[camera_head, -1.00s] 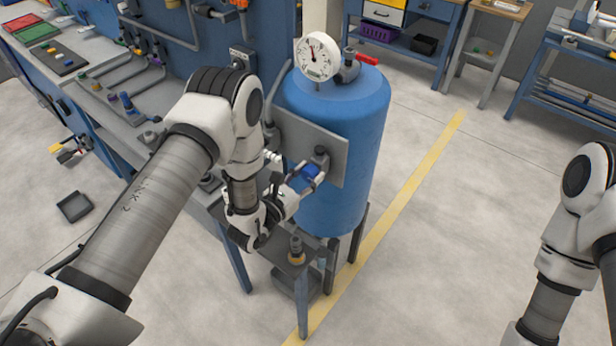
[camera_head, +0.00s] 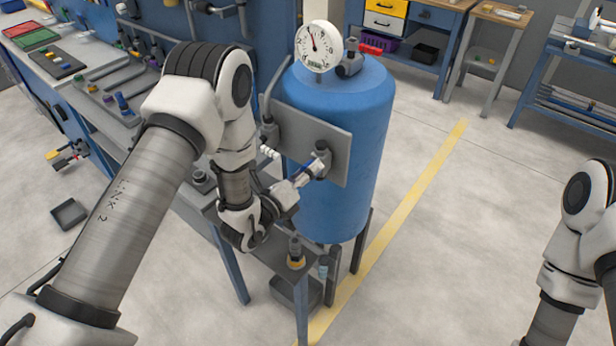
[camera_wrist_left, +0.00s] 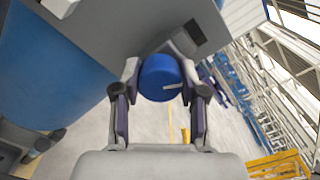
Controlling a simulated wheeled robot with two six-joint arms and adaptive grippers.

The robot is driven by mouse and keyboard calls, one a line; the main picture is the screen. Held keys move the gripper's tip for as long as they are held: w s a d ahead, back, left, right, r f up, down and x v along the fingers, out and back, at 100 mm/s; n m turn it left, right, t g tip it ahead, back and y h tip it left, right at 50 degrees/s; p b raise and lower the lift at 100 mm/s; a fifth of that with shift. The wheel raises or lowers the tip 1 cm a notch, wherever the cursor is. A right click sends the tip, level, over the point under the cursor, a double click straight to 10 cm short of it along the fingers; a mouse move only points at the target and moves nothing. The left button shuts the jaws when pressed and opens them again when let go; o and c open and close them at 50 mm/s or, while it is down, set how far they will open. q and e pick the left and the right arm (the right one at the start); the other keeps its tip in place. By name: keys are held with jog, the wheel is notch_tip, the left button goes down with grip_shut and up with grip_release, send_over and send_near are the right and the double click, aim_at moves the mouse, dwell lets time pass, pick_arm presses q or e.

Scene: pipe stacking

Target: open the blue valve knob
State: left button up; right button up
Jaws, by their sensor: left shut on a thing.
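The blue valve knob (camera_wrist_left: 160,78) is round with a short white mark on its face, seen in the left wrist view. It sits on a grey fitting on the grey plate (camera_head: 292,135) in front of the blue tank (camera_head: 358,110). My left gripper (camera_wrist_left: 160,88) is shut on the knob, one finger on each side. In the head view only a little of the knob (camera_head: 309,166) shows past my left gripper (camera_head: 306,174). A white gauge (camera_head: 318,46) stands on top of the tank. My right gripper is out of the head view; only my right arm shows.
A red-handled valve (camera_head: 368,48) is on top of the tank. A small fitting with a yellow ring (camera_head: 296,254) stands on the stand below my left gripper. A workbench with pipes (camera_head: 120,85) is at left. The floor at right is open.

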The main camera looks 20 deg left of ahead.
pick_arm(q)
jog(key=n+b, duration=0.2)
jog(key=n, duration=0.2)
jog(key=shift+f, duration=0.15)
jog(key=shift+n+b, duration=0.35)
jog(key=shift+n, duration=0.25)
jog(key=o, duration=1.1)
jog(key=shift+o, duration=0.2)
jog(key=shift+s+a, duration=0.1)
jog(key=v, duration=1.1)
jog(key=shift+s, duration=0.35)
jog(key=shift+a, duration=0.1)
